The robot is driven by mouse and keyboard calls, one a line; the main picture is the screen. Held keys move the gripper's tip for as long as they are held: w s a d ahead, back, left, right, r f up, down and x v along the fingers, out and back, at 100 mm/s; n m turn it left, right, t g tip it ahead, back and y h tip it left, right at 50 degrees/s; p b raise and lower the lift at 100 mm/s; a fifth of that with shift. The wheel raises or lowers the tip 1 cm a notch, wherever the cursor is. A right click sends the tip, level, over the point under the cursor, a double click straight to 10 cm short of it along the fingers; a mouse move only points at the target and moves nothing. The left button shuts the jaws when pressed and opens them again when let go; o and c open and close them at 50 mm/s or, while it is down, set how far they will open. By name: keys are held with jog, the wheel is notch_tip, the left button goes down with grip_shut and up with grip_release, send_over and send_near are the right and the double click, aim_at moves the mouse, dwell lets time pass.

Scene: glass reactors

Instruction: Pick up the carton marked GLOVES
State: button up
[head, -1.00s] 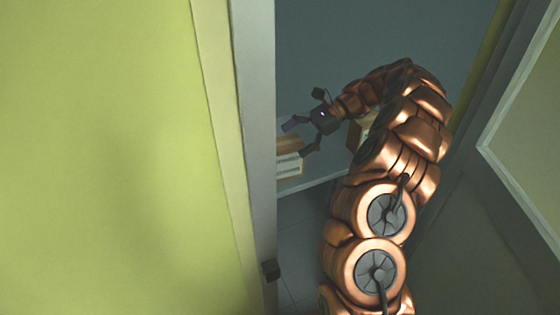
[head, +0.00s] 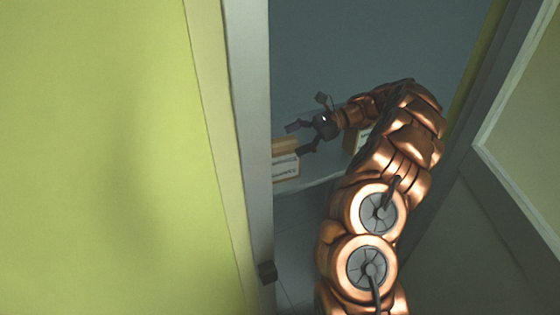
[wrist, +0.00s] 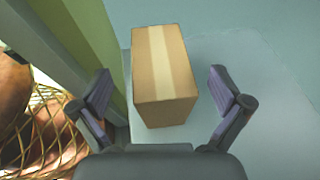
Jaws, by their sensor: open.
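A brown carton (head: 286,167) with a pale label stands on a pale shelf, partly cut off by the door frame in the head view. Its lettering is too small to read, so I cannot tell if it says GLOVES. In the wrist view a carton (wrist: 165,75) with a pale tape strip on top lies ahead, between the lines of the two fingers. My gripper (head: 297,139) is open and empty, close to the labelled carton and apparently above it. It also shows in the wrist view (wrist: 161,78), with a finger on either side and gaps to the carton.
A second carton (head: 352,139) is partly hidden behind my arm. The pale shelf (wrist: 265,100) is bare right of the near carton. A grey door frame (head: 247,120) and green wall (head: 100,150) close off the left. Golden mesh (wrist: 45,125) shows at lower left in the wrist view.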

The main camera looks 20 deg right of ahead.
aim_at(287, 144)
jog(key=shift+x, duration=2.2)
jog(key=shift+s+f, duration=0.1)
jog(key=c, duration=1.9)
